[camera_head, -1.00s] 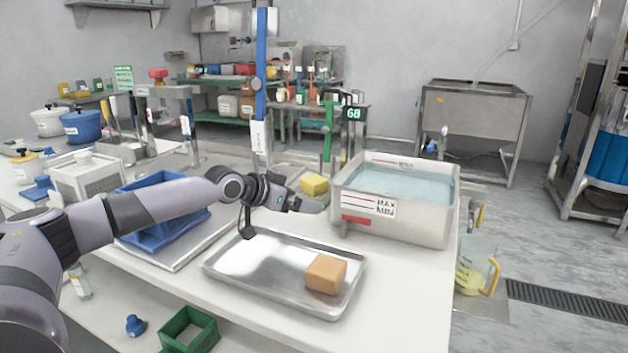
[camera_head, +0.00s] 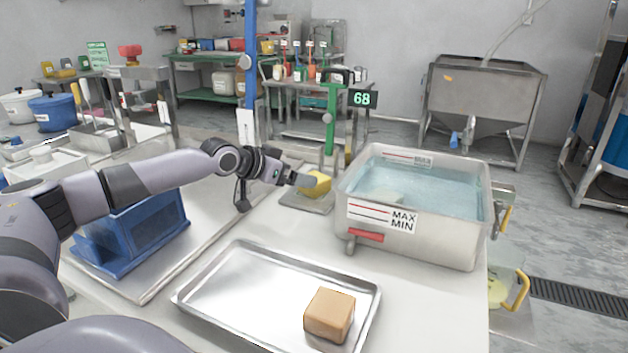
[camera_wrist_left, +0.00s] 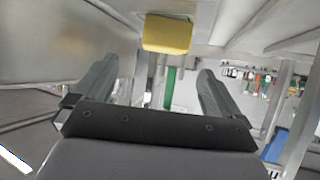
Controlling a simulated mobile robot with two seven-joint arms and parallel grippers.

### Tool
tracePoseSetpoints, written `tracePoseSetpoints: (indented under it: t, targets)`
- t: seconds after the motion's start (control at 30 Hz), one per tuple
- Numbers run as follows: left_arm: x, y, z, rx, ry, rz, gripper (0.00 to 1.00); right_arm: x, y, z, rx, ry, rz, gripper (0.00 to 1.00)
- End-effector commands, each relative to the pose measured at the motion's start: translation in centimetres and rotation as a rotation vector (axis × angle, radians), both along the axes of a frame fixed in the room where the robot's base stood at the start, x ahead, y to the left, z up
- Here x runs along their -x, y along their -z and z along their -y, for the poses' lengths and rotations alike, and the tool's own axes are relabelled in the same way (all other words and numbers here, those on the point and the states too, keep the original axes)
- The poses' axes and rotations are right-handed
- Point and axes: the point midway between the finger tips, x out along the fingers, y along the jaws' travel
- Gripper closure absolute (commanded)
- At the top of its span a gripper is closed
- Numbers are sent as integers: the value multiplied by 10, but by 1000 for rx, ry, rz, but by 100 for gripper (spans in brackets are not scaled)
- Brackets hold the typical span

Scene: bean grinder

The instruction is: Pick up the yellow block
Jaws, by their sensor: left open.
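The yellow block (camera_head: 318,184) sits on a small grey plate (camera_head: 308,203) at the far side of the white table, just left of the water tank. My left gripper (camera_head: 304,181) reaches in from the left, its fingertips close to the block's left side. In the left wrist view, the yellow block (camera_wrist_left: 168,34) lies ahead of my gripper (camera_wrist_left: 152,70), between the lines of its two spread fingers but beyond their tips. Nothing is between the fingers. The gap to the block is hard to judge in the head view. My right gripper is not in view.
A steel tank of water (camera_head: 420,240) stands right beside the plate. A metal tray (camera_head: 232,288) with a tan block (camera_head: 329,314) lies in front. A blue bin (camera_head: 135,235) is at left, and a green stand (camera_head: 330,125) rises behind the plate.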

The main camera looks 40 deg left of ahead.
Motion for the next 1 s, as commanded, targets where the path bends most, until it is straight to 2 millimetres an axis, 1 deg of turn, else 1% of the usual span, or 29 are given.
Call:
tracePoseSetpoints:
  t: [0.37,0.73,0.83,1.0]
  targets:
    - [-20,12,1,2,0,0,1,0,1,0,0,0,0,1]
    - [-55,33,-1,3,-1,2,1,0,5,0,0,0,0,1]
    - [-60,36,0,2,0,1,1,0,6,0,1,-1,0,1]
    - [-61,37,0,0,0,-1,1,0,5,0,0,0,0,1]
